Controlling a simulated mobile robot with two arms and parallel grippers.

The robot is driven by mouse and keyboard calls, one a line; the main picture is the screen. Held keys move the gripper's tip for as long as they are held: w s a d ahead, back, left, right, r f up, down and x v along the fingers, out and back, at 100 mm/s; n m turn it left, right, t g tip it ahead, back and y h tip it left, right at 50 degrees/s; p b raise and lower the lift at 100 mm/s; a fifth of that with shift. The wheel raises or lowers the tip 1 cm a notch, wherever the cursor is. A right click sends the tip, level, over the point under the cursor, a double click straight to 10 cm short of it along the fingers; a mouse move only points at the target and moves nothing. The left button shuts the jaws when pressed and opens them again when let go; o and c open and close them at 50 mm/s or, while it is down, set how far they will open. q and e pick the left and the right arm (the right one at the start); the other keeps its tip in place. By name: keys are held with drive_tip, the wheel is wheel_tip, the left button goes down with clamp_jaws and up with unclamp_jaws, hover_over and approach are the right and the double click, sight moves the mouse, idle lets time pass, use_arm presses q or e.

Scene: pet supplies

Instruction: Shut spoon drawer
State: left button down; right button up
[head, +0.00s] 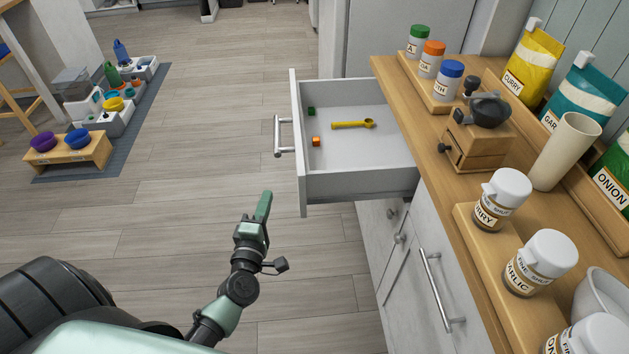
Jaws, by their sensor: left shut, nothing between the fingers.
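The spoon drawer (352,185) stands pulled out from the cabinet, toward the left of the picture. It has a white front panel with a metal bar handle (278,136). Inside lie a yellow spoon (352,124), a small green cube (311,111) and a small orange-red cube (316,141). My left gripper (264,205) is shut and empty. In the picture it is below and left of the drawer front, apart from it. My right gripper is not in view.
The wooden countertop (415,110) holds spice jars, a grinder (480,135) and spice bags. Another cabinet handle (434,290) sticks out below. Pet bowls on a wooden stand (68,153) are at the far left. The floor left of the drawer is clear.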

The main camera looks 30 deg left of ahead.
use_arm(q)
drive_tip(key=w+p, duration=0.1)
drive_tip(key=w, duration=1)
drive_tip(key=shift+d, duration=0.15)
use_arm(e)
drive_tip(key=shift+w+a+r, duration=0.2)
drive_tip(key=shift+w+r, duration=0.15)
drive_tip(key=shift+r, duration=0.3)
